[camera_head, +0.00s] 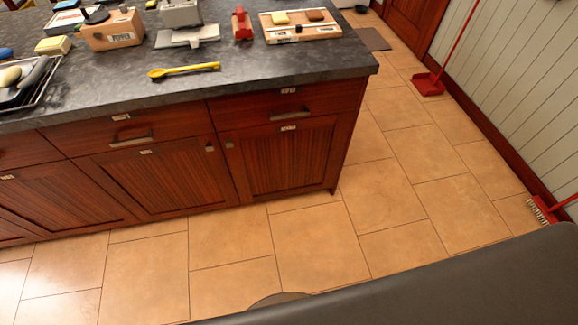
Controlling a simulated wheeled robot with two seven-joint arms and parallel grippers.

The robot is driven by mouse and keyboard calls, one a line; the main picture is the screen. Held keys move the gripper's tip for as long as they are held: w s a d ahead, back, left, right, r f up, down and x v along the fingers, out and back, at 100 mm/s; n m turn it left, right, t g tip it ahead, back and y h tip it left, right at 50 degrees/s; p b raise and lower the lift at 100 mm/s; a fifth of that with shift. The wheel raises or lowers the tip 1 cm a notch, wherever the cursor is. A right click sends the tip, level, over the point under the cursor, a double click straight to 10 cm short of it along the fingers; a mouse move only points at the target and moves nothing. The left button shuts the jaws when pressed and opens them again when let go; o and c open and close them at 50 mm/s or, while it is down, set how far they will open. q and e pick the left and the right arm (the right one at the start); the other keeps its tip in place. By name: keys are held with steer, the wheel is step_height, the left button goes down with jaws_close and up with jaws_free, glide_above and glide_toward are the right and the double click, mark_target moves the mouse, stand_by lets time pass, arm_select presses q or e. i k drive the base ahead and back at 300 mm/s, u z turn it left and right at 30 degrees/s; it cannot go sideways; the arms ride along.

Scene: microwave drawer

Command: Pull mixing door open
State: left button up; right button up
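A dark wooden cabinet stands below a stone counter. Its right door (285,162) is shut, with a small knob (229,145) at its upper left. The door beside it (155,182) is shut too, with a knob (209,149) at its upper right. Another door (50,200) is partly in view at the far left. Each door has a small white label, too small to read, so I cannot tell which one is the mixing door. Neither of my grippers is in view.
Drawers (190,122) with bar handles sit above the doors, shut. The counter (240,82) holds a yellow spoon (185,70), a pepper box (113,30) and boards. Tiled floor (235,240) before the cabinet is clear. A red dustpan (428,84) and broom (545,210) stand right.

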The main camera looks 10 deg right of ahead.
mark_target(270, 161)
steer(key=z, duration=0.2)
steer(key=k, duration=0.45)
steer(key=z, duration=0.55)
steer(key=k, duration=0.85)
steer(key=z, duration=0.8)
steer(key=i, duration=1.4)
steer(key=u, duration=0.9)
